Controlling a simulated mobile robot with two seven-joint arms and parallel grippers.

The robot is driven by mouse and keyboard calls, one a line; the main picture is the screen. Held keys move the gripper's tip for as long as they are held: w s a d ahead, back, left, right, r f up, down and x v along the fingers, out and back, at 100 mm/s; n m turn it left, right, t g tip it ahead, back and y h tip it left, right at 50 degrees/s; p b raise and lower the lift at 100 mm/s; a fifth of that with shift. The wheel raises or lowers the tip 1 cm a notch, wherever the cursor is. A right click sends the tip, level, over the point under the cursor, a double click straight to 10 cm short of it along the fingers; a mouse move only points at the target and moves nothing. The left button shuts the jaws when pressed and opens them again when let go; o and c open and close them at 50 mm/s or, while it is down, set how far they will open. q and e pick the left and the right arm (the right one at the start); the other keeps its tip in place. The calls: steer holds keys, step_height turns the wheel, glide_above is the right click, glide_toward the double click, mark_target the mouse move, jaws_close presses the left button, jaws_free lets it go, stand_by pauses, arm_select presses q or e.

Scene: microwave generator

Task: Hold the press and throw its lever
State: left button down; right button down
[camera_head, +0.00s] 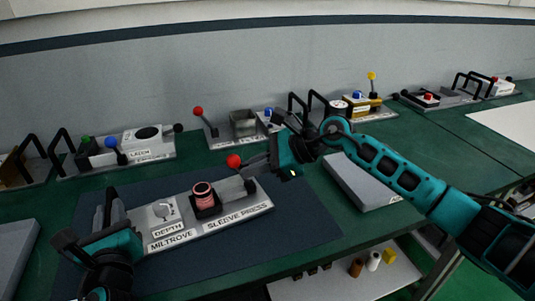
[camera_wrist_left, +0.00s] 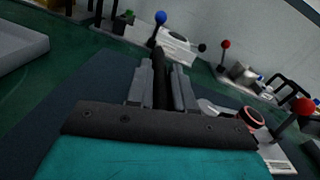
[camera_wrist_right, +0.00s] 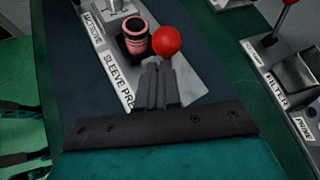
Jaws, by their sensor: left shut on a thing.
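The sleeve press (camera_head: 215,215) is a grey plate on a dark mat, marked MILTROVE, DEPTH and SLEEVE PRESS. A copper-coloured sleeve (camera_head: 203,190) stands in its black holder; it also shows in the right wrist view (camera_wrist_right: 136,34). The lever's red knob (camera_head: 234,161) is at the press's right end, also in the right wrist view (camera_wrist_right: 167,41). My left gripper (camera_head: 110,208) is shut on a black handle (camera_wrist_left: 159,78) at the press's left end. My right gripper (camera_wrist_right: 156,68) has its fingers together, just beside the red knob; contact is unclear. The lever's rod is mostly hidden in the right wrist view.
Other devices stand behind on the green bench, including one with a blue knob (camera_head: 111,142) and one with a red-knobbed lever (camera_head: 198,111). A grey slab (camera_head: 362,182) lies right of the mat. The mat's front strip (camera_head: 290,235) is clear.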

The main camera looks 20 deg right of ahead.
arm_select(q)
steer(key=shift+s+d+f, duration=0.1)
steer(key=shift+d+f, duration=0.15)
steer(key=shift+f, duration=0.5)
arm_select(e)
steer(key=shift+s+a+f, duration=0.15)
steer(key=shift+a, duration=0.2)
arm_select(q)
steer(key=shift+a, duration=0.1)
arm_select(e)
steer(key=d+r, duration=0.1)
steer(key=r, duration=0.1)
steer(key=d+r, duration=0.1)
steer(key=r, duration=0.1)
steer(key=shift+d+r, duration=0.1)
steer(key=shift+d, duration=0.05)
arm_select(q)
steer(key=shift+a, duration=0.2)
arm_select(e)
steer(key=v, duration=1.2)
steer(key=shift+d, duration=0.1)
arm_select(q)
steer(key=c, duration=1.2)
jaws_free()
steer(key=o, duration=0.3)
steer(key=shift+r, duration=0.25)
